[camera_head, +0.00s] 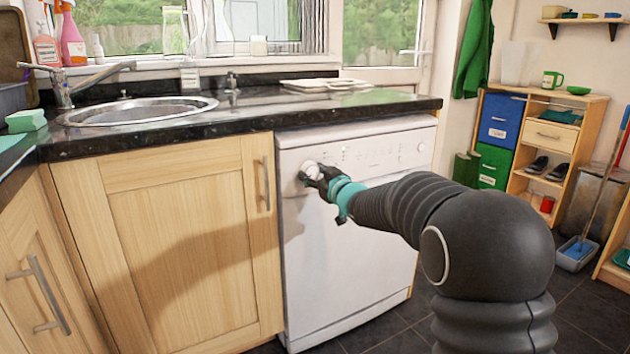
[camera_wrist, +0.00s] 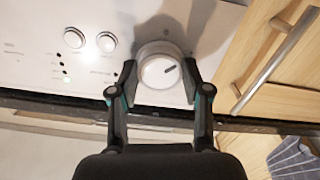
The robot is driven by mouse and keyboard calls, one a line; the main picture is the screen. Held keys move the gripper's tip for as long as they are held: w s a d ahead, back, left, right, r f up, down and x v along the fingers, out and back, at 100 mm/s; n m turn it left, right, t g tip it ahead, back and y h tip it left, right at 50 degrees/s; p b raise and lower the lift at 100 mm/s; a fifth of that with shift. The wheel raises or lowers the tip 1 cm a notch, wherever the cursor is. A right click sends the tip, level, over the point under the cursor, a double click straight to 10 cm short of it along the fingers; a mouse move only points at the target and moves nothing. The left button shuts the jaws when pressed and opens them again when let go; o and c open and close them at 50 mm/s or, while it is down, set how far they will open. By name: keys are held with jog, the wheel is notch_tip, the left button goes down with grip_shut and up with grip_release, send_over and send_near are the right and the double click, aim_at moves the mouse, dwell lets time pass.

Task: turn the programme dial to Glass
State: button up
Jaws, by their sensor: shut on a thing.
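The white dishwasher (camera_head: 350,230) stands under the dark worktop, with a control panel along its top. The programme dial (camera_head: 311,170) is at the left end of that panel; it is round and white. In the wrist view the dial (camera_wrist: 158,68) has a dark pointer mark, slanting to the upper right of its face. My gripper (camera_head: 312,176) is at the dial. In the wrist view my gripper (camera_wrist: 160,85) has one finger on each side of the dial, shut on it. The programme labels around the dial are too small to read, and the fingers hide part of its edge.
Two round buttons (camera_wrist: 91,39) and a column of small lights sit beside the dial. A wooden cupboard door with a metal handle (camera_head: 265,185) adjoins the dishwasher on the left. The worktop edge (camera_head: 350,108) overhangs above the panel.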

jog(key=n+b, duration=0.1)
jog(key=n, duration=0.1)
jog(key=n+b, duration=0.2)
jog(key=shift+f+n, duration=0.2)
jog(key=shift+n, duration=0.1)
jog(key=n+b, duration=0.2)
jog(key=n, duration=0.1)
jog(key=shift+n, duration=0.4)
jog(key=n+b, duration=0.1)
jog(key=n, duration=0.2)
jog(key=shift+r+n, duration=0.15)
jog(key=shift+n, duration=0.15)
jog(key=n, duration=0.4)
jog(key=shift+n, duration=0.3)
jog(key=n, duration=1.2)
jog(key=shift+n, duration=1.9)
